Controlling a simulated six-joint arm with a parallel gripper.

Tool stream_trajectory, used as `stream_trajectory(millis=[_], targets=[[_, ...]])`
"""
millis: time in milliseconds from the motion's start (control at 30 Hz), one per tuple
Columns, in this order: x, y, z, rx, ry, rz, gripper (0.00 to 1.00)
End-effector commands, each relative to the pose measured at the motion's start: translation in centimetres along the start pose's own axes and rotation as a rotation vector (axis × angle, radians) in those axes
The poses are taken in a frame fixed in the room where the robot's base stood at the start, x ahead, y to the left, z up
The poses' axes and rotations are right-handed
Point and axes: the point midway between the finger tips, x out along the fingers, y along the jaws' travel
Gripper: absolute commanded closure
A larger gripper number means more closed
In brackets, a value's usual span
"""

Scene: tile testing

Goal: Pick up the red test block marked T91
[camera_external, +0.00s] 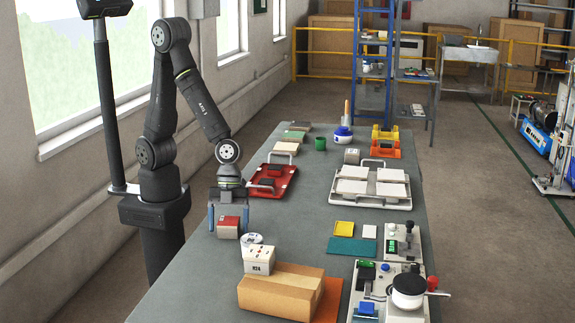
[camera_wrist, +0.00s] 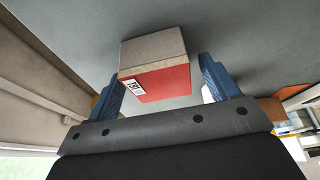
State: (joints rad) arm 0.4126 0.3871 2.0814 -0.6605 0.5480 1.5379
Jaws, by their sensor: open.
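The test block (camera_external: 229,226) has a red top and greyish-tan sides and sits on the table below my gripper (camera_external: 229,216). In the wrist view the block (camera_wrist: 156,83) shows a red face with a small white label (camera_wrist: 132,86), whose print is too small to read surely. My gripper (camera_wrist: 160,80) is open, with its blue fingers on either side of the block. A gap shows between the block and the right finger in the wrist view; whether the left finger touches it I cannot tell.
A cardboard box (camera_external: 281,291) lies nearer the camera. A red tray (camera_external: 291,182) and a tray of white tiles (camera_external: 339,199) are farther back. The mid-table is clear.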

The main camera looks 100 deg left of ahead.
Motion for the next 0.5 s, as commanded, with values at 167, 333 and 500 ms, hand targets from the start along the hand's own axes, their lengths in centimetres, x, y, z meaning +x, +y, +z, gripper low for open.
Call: stream_trajectory(millis=[167,333,500], targets=[[-0.02,0.0,0.01,0.0,0.0,0.0,0.26],[-0.03,0.0,0.01,0.0,0.0,0.0,0.59],[-0.06,-0.03,-0.01,0.0,0.0,-0.001,0.8]])
